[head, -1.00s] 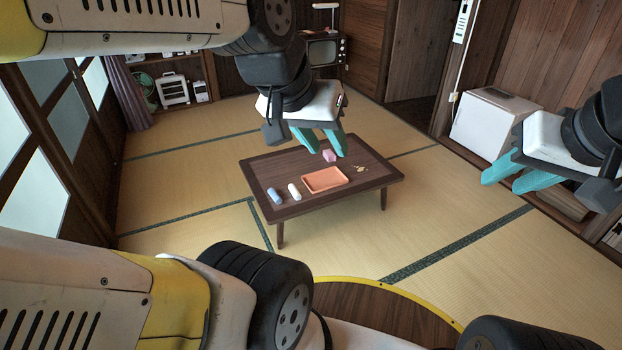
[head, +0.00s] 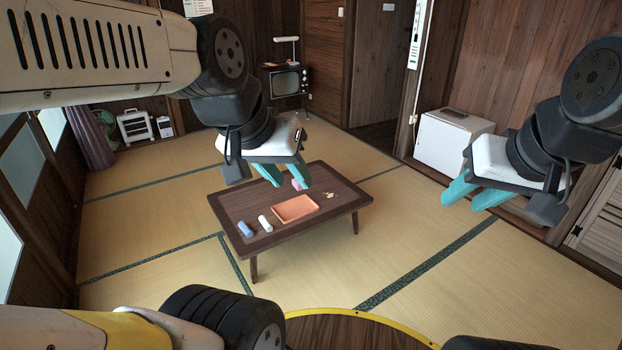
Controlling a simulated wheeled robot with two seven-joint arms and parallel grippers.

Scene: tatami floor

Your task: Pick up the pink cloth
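The pink cloth (head: 297,184) is a small pink bundle on the far part of the low wooden table (head: 233,209). My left gripper's finger partly covers it in the head view. My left gripper (head: 287,176) is open and empty, with its teal fingers apart. It appears above the table's far side, and I cannot tell how high over the cloth it is. My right gripper (head: 468,197) is open and empty in the air, well to the right of the table.
On the table are an orange tray (head: 281,216), a blue roll (head: 245,229), a white roll (head: 265,223) and small beige bits (head: 328,195). A white cabinet (head: 450,142) and a television (head: 284,82) stand near the walls. The tatami around the table is clear.

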